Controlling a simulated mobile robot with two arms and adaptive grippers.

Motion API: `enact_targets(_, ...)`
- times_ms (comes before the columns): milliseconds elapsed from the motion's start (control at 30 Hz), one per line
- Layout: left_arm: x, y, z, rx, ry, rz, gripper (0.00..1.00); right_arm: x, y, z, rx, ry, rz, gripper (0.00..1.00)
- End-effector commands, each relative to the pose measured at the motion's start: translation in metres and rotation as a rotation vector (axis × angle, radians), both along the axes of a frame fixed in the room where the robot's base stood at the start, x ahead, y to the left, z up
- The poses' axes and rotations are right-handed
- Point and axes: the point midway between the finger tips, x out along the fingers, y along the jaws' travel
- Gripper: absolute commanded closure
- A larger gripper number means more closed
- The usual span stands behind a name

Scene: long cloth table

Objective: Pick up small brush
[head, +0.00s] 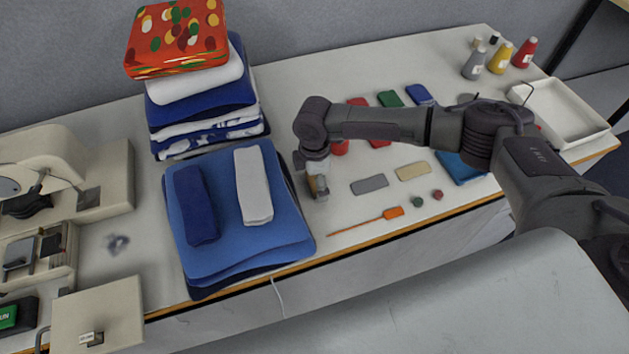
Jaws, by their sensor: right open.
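My right gripper (317,192) points down over the table, just right of the blue folded cloth stack. It is open. A small tan and grey object (319,186), perhaps the small brush, is at its fingertips, partly hidden by the gripper; I cannot tell whether they touch. My left gripper is not in view.
The blue cloth stack (240,257) carries a navy roll (195,205) and a white roll (253,187). A sewing machine (60,165) stands left. Grey (369,184) and tan (412,171) blocks lie right of the gripper. A white tray (597,133) is far right.

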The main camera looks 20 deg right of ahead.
Motion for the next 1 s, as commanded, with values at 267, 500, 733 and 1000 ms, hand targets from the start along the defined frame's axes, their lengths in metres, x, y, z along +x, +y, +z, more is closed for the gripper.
enact_targets(267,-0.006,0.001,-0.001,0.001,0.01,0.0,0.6,0.0,0.0,0.0,0.0,0.001,0.0,0.28)
enact_targets(500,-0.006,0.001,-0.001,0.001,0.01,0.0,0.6,0.0,0.0,0.001,0.0,0.001,-0.001,0.62)
enact_targets(733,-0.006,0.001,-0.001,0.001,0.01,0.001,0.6,0.0,0.0,0.002,0.0,0.0,-0.001,0.62)
enact_targets(1000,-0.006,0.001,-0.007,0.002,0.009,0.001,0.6,0.001,0.0,0.027,0.002,-0.002,-0.001,0.62)
